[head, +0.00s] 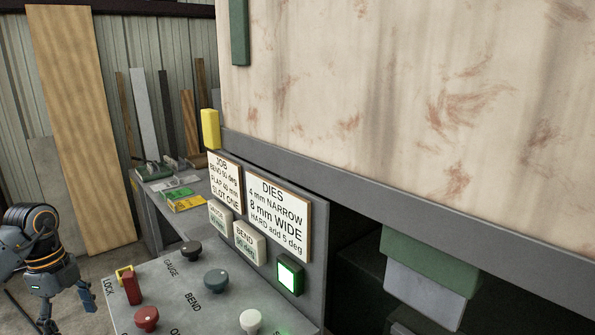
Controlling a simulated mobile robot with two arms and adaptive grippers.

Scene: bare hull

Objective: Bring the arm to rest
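My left gripper (67,306) is at the lower left edge, with its dark wrist and orange ring above it. Its two fingers point down and stand apart, with nothing visible between them. It is left of the grey control panel (200,286) and appears apart from it. Part of the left arm is cut off by the picture edge. My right gripper is not in view.
The panel carries a red lock lever (131,285), a red knob (146,319), a dark knob (191,251), a blue-grey knob (215,282) and a lit green button (290,275). A large stained machine body (400,110) fills the right. A wooden board (80,130) leans behind.

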